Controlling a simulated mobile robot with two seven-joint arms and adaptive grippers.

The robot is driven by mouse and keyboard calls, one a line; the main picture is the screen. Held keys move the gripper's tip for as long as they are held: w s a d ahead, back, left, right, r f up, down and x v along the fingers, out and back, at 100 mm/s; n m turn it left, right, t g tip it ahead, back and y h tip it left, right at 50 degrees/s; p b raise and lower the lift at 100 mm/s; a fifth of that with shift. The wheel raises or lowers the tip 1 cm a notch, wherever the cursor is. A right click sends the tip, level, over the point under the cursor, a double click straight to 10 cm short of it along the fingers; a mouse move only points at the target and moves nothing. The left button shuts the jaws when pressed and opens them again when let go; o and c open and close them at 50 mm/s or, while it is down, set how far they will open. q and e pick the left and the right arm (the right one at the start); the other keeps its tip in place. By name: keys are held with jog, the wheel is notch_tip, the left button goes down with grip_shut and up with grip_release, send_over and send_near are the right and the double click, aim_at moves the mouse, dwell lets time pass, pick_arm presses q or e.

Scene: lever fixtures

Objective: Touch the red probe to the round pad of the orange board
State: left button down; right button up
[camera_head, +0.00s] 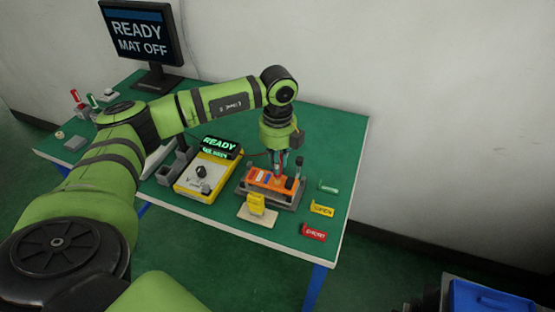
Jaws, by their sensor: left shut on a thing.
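The orange board (262,179) lies in a dark grey fixture on the green table. My left gripper (280,160) points down just above the board's middle and is shut on a thin red piece, which looks like the red probe (278,170). The probe's tip is small and partly hidden, so I cannot tell whether it touches the board. The round pad is too small to make out. My right gripper is not in view.
The yellow meter (187,187) with a dial and a lit READY display stands left of the board. Green, yellow and red tags (314,232) lie to the right. A monitor (141,35) reads READY, MAT OFF.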

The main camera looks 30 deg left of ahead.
pick_arm(q)
jog(key=shift+f, duration=0.3)
jog(key=shift+f+b, duration=0.2)
jog(key=shift+b, duration=0.15)
dwell(1.0)
jog(key=shift+r+p, duration=2.45)
jog(key=shift+r, duration=1.15)
jog(key=shift+f, duration=0.1)
